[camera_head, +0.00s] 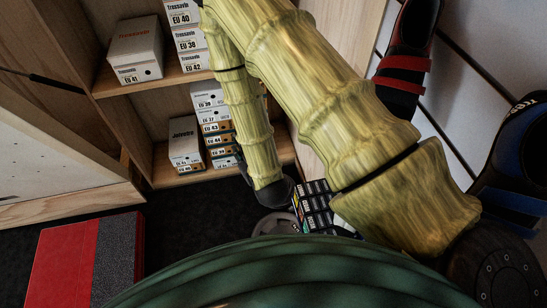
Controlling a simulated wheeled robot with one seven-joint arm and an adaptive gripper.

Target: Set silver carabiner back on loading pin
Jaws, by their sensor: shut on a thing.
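I cannot make out the silver carabiner or the loading pin in the head view. My yellow-brown, bamboo-patterned arm crosses the upper middle and right of the picture. Its thinner part runs down to a dark end near the picture's centre. No gripper fingers can be made out there, so I cannot see what they hold. My arm and the large green curved surface at the bottom hide much of the area below and beyond.
Wooden shelves (178,82) with several white shoe boxes (138,50) stand at the back left. A red and grey block (66,262) is at the lower left. Small dark packets (314,207) show beside my arm. Climbing shoes (405,70) hang at the right. Dark floor (185,215) is bare between.

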